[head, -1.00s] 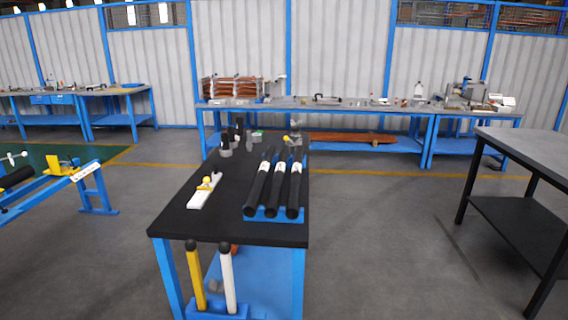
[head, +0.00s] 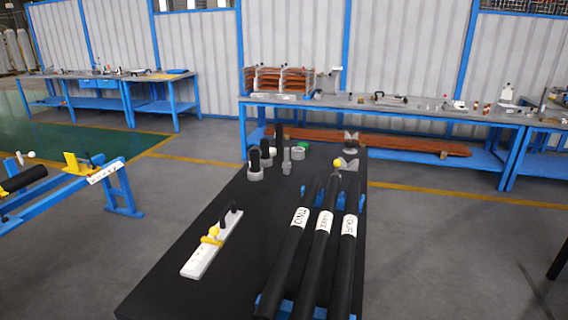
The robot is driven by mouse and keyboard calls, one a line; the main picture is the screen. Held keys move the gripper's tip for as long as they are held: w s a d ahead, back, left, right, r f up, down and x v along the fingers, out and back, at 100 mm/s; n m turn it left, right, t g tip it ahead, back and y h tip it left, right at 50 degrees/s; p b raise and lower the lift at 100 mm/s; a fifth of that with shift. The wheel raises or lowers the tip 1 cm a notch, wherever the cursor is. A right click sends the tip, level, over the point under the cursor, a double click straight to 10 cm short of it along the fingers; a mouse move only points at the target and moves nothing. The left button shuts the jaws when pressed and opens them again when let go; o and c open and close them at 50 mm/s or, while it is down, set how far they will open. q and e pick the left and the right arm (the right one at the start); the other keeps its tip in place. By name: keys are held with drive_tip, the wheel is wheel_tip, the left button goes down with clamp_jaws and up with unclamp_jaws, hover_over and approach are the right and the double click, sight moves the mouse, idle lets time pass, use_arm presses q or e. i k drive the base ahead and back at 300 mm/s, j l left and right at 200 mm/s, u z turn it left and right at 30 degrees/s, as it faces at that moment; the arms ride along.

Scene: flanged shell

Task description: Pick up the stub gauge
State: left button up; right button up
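Neither of my grippers is in view. On the black-topped table (head: 165,288) lies a long white bar (head: 200,259) with a yellow fitting (head: 212,236) and a black upright handle. Farther back stand black cylinders with grey collars (head: 255,174) and small grey cylindrical pieces (head: 287,167). No label shows which of these is the stub gauge, so I cannot tell for certain. Three long black tubes (head: 318,252) with white labels lie side by side on blue supports (head: 266,305) at the right.
A small green item (head: 304,145) and grey V-shaped pieces (head: 346,164) are at the table's far end. A blue stand (head: 118,188) is on the left. Long blue-framed benches (head: 390,107) line the back wall.

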sight(286, 165)
drive_tip(key=k+l+u, duration=0.1)
drive_tip(key=l+u, duration=0.3)
drive_tip(key=l, duration=1.7)
drive_tip(key=i+l+u, duration=0.25)
drive_tip(key=i+l, duration=0.15)
drive_tip(key=l, duration=0.25)
drive_tip(key=i+l+u, duration=0.15)
drive_tip(key=l, duration=0.25)
drive_tip(key=i+l+u, duration=0.1)
drive_tip(key=l, duration=0.25)
drive_tip(key=i+l+u, duration=0.15)
drive_tip(key=l, duration=0.25)
drive_tip(key=i+l+u, duration=0.1)
drive_tip(key=i+l, duration=0.15)
drive_tip(key=l, duration=0.2)
